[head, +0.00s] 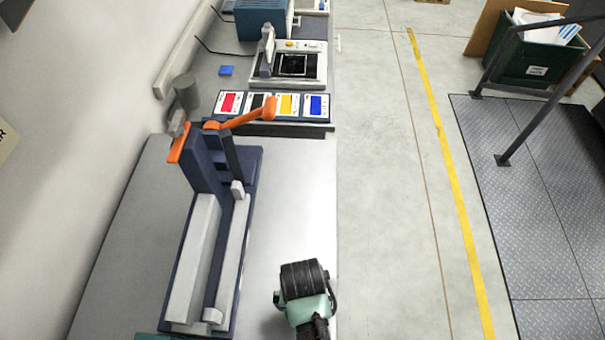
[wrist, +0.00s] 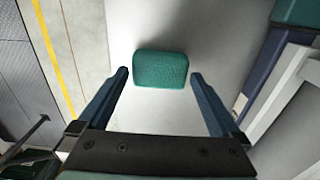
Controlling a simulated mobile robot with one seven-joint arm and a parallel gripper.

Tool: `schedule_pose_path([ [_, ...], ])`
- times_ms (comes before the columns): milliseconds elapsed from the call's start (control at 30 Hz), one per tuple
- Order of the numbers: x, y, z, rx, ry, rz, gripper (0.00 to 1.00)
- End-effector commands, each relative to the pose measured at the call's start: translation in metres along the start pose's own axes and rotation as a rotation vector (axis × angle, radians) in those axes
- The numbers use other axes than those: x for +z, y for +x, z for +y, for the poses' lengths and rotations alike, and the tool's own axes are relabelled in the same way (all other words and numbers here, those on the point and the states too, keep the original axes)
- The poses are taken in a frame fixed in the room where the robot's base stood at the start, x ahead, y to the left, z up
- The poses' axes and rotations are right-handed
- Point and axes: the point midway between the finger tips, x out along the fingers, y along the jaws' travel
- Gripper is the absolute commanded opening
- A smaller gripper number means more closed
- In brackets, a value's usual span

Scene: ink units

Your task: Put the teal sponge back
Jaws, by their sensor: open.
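The teal sponge (wrist: 160,70) is a rounded block lying on the pale grey bench top (wrist: 215,22) in the wrist view. My gripper (wrist: 159,76) is open, with one dark blue finger on each side of the sponge and visible gaps to both. I cannot tell how high the fingertips are above the bench. In the head view my arm's end is over the bench near its right edge, and the sponge and fingers do not show there. A teal item (wrist: 296,12) shows in the wrist view's top right corner, cut off.
A dark blue and grey press with an orange lever (head: 245,112) stands left of my arm. Bare bench (head: 300,190) lies between press and edge.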

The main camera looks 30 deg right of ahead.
Motion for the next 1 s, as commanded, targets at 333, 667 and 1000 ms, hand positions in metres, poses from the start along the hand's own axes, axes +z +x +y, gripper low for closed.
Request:
schedule_pose_path([
  [333, -0.001, -0.069, 0.000, -0.001, 0.000, 0.004, 1.00],
  [667, 0.000, -0.093, 0.000, 0.000, 0.000, 0.000, 1.00],
  [1000, -0.046, -0.125, -0.025, -0.058, -0.049, 0.188, 1.00],
])
